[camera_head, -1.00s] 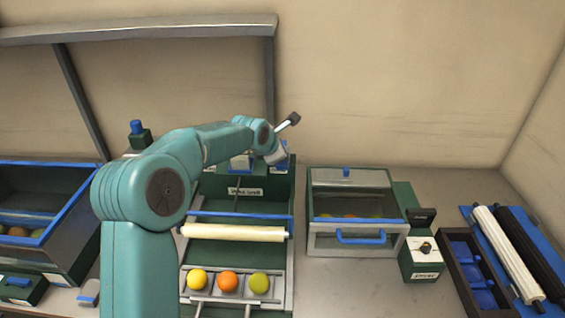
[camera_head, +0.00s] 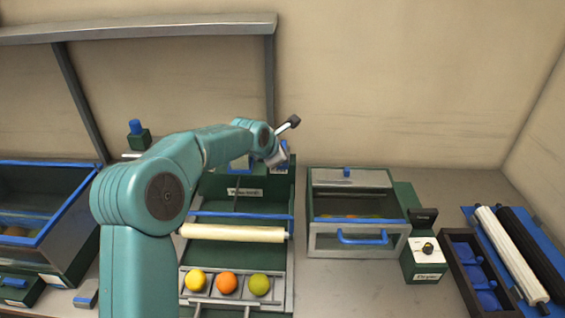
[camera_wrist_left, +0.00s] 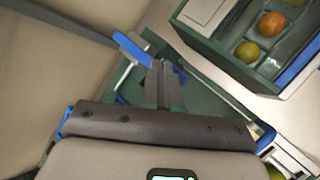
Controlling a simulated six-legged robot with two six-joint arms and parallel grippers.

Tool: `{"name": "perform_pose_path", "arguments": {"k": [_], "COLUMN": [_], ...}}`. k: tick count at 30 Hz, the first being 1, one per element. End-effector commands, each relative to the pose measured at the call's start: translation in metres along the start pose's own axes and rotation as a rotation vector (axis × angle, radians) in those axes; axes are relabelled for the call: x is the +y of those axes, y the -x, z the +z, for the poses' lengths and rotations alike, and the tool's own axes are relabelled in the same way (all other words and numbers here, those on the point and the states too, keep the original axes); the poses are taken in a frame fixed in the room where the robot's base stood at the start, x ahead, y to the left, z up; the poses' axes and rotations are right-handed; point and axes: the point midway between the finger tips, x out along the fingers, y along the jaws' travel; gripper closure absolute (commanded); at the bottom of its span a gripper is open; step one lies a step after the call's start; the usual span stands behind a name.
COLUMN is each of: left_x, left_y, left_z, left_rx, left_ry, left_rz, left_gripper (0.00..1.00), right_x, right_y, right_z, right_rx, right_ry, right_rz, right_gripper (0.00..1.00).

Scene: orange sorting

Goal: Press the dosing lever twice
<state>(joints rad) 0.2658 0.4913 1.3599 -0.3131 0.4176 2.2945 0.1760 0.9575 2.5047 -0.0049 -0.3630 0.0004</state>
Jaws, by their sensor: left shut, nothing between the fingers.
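My left arm reaches in from the left to the back of the green dispenser unit (camera_head: 240,205). In the left wrist view, my left gripper (camera_wrist_left: 157,68) is shut and empty. Its fingertips are close beside a blue paddle (camera_wrist_left: 131,48), which looks like the dosing lever; I cannot tell whether they touch it. In the head view, the gripper and most of that area are hidden behind my wrist. At the unit's front, a yellow ball (camera_head: 196,281), an orange ball (camera_head: 227,283) and a green ball (camera_head: 259,285) sit in separate slots. My right gripper is not in view.
A white roller (camera_head: 235,233) spans the unit. A glass-fronted box (camera_head: 345,178) with a blue handle stands to the right, beside a green control box (camera_head: 422,265) with a knob. A blue-rimmed bin (camera_head: 75,215) is at the left. A grey shelf frame (camera_head: 150,28) stands behind.

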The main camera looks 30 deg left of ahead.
Motion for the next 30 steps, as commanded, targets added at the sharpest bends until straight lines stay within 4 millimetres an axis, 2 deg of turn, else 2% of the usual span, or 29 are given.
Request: {"name": "perform_pose_path", "arguments": {"k": [30], "left_x": [-0.007], "left_y": [-0.009], "left_z": [-0.007], "left_rx": [0.001], "left_ry": [0.000], "left_rz": [-0.001], "left_gripper": [1.00], "right_x": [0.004], "right_y": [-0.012], "right_z": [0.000], "right_rx": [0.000], "right_ry": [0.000], "right_rz": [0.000], "right_gripper": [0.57]}}
